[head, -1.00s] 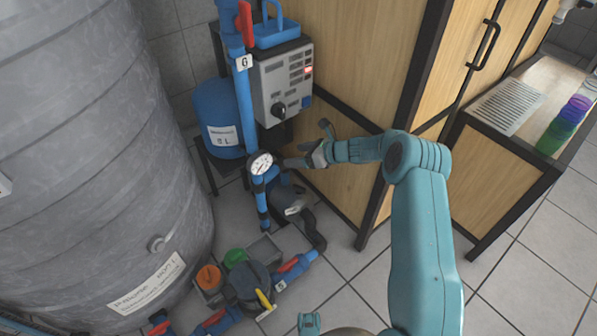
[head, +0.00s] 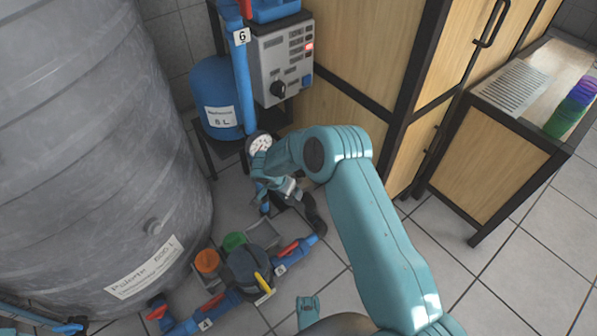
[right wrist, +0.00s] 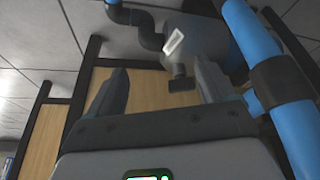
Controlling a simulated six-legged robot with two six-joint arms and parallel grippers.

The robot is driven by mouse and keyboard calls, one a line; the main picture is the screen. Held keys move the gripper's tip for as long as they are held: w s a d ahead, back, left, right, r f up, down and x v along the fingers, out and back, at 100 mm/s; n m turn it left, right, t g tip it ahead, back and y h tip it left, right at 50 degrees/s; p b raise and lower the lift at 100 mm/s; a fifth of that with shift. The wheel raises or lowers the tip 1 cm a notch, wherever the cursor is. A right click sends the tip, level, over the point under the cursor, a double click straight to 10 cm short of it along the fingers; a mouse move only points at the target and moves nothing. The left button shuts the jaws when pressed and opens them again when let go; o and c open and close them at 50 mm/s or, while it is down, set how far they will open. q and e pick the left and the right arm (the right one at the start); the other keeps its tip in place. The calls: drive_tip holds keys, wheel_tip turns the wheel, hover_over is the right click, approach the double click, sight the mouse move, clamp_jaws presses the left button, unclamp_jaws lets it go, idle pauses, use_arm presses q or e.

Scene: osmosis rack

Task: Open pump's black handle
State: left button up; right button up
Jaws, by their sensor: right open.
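In the right wrist view my right gripper (right wrist: 162,72) is open, its two fingers spread and nothing held between them. A small black handle-like piece (right wrist: 182,85) on a grey stem shows between the fingers, nearer the right one; I cannot tell its distance from them. A white tag (right wrist: 174,42) sits just beyond it. In the head view the right gripper (head: 289,189) is low by the pump, below the round gauge (head: 261,144). My arm hides part of the pump there. The pump's handle cannot be made out in the head view.
A blue pipe (right wrist: 275,80) with a black collar runs close beside the right finger. A black bent hose (head: 313,214) lies by the gripper. A grey control box (head: 281,60) stands above, a large grey tank (head: 95,130) at left, and wooden cabinets (head: 350,70) at right.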

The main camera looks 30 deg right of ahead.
drive_tip(key=shift+n, duration=0.3)
drive_tip(key=w+d+f+b, duration=0.1)
drive_tip(key=w+d, duration=0.1)
drive_tip(key=d, duration=0.1)
drive_tip(key=w+d+f+b, duration=0.1)
drive_tip(key=w+d+b, duration=0.1)
drive_tip(key=d, duration=0.1)
drive_tip(key=w+d+f+b, duration=0.1)
drive_tip(key=w+d+b, duration=0.1)
drive_tip(key=w+d, duration=0.1)
drive_tip(key=shift+f, duration=0.15)
drive_tip(key=shift+w+d+f+b, duration=0.15)
drive_tip(key=shift+d+f+b, duration=0.2)
drive_tip(key=shift+f, duration=0.15)
use_arm(q)
drive_tip(key=w+f+t, duration=0.1)
drive_tip(key=w+f, duration=0.3)
drive_tip(key=f, duration=0.1)
drive_tip(key=shift+a+f+t, duration=0.3)
drive_tip(key=shift+a+f, duration=0.1)
use_arm(e)
drive_tip(key=c, duration=1.1)
